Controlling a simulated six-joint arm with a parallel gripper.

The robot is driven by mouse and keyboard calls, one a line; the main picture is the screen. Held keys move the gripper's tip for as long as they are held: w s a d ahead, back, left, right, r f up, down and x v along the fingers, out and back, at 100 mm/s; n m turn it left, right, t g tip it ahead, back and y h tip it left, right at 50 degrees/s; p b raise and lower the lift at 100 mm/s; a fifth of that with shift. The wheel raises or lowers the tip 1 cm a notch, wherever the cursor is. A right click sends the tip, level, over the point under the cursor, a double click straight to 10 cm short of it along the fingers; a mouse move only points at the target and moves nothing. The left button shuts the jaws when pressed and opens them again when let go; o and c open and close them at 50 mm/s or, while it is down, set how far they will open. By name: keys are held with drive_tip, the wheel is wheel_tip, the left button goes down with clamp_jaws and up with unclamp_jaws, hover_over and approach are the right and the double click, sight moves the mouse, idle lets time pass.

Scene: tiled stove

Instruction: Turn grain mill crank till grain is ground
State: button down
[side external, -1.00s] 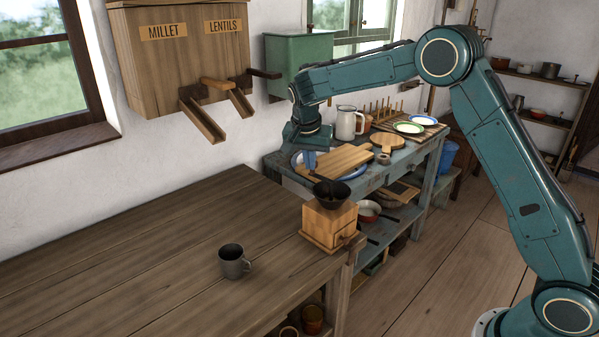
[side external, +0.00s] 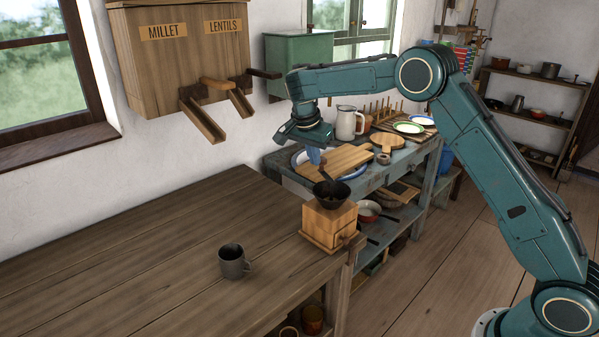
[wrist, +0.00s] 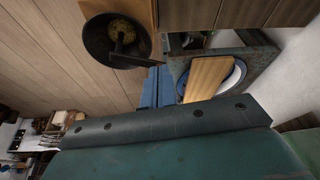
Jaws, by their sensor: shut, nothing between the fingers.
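The wooden grain mill (side external: 328,222) stands at the right end of the brown worktop, with a small drawer in its front. Its dark round hopper (side external: 331,195) is on top and also shows in the wrist view (wrist: 92,42), with yellowish grain inside. The dark crank (side external: 325,174) rises over the hopper; in the wrist view the crank (wrist: 119,44) reaches from the hopper's middle to its rim. My gripper (side external: 314,157) is tilted above and just behind the mill, with its blue fingers shut and empty. In the wrist view the fingers (wrist: 156,88) are beside the hopper, close to the crank's end; contact cannot be told.
A dark mug (side external: 233,262) stands on the brown worktop (side external: 130,265), which is otherwise clear. Behind the mill, a blue bench holds a cutting board (side external: 342,161), a blue-rimmed plate, a white jug (side external: 346,123) and smaller plates. The millet and lentils bin (side external: 180,60) hangs on the wall.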

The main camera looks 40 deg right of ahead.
idle(0.3)
drive_tip(key=v, duration=0.7)
drive_tip(key=shift+r, duration=0.25)
drive_tip(key=shift+a, duration=0.1)
drive_tip(key=c, duration=1.2)
unclamp_jaws()
drive_tip(key=shift+w, duration=0.15)
drive_tip(key=shift+o, duration=0.3)
drive_tip(key=shift+w+d+r+n+t+y, duration=0.15)
drive_tip(key=shift+w+d+r+y, duration=0.1)
drive_tip(key=shift+w+y, duration=0.2)
drive_tip(key=shift+w+d+r+n+t+y, duration=0.15)
drive_tip(key=shift+w+r+y, duration=0.2)
drive_tip(key=shift+w, duration=0.15)
drive_tip(key=s+d+r+n+g+y, duration=0.1)
drive_tip(key=d+r+n+y, duration=0.1)
drive_tip(key=d+r, duration=0.3)
drive_tip(key=shift+s, duration=0.3)
drive_tip(key=shift+f, duration=0.25)
